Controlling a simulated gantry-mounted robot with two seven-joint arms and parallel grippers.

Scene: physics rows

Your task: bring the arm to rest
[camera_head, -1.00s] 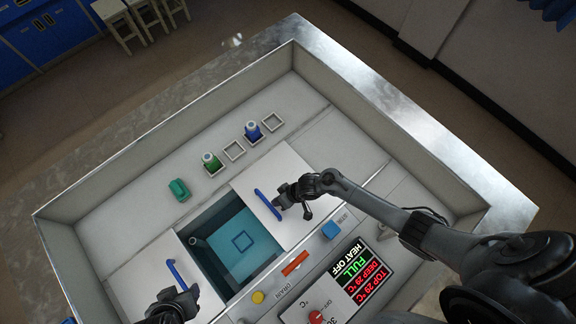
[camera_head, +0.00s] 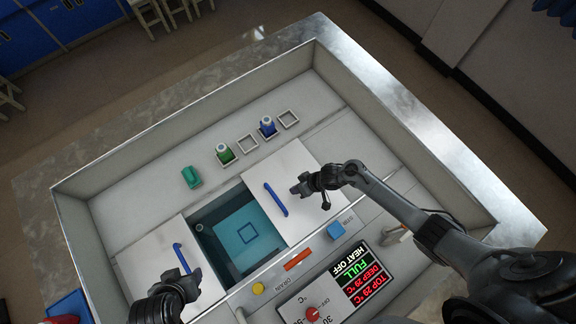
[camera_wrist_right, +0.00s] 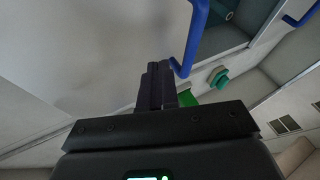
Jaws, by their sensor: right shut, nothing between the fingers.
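My right gripper (camera_head: 297,189) is shut and empty, above the right white lid, just right of its blue handle (camera_head: 276,199). In the right wrist view its two fingers (camera_wrist_right: 157,85) are together, with the blue handle (camera_wrist_right: 196,35) beside their tips, apart from them as far as I can tell. My left gripper (camera_head: 194,280) is low in the head view, near the blue handle (camera_head: 182,259) of the left lid. Its fingers are dark and small, so I cannot tell their opening.
Between the lids is an open water bath (camera_head: 232,238). A control panel (camera_head: 345,283) is in front. Raised walls (camera_head: 180,130) surround the bench.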

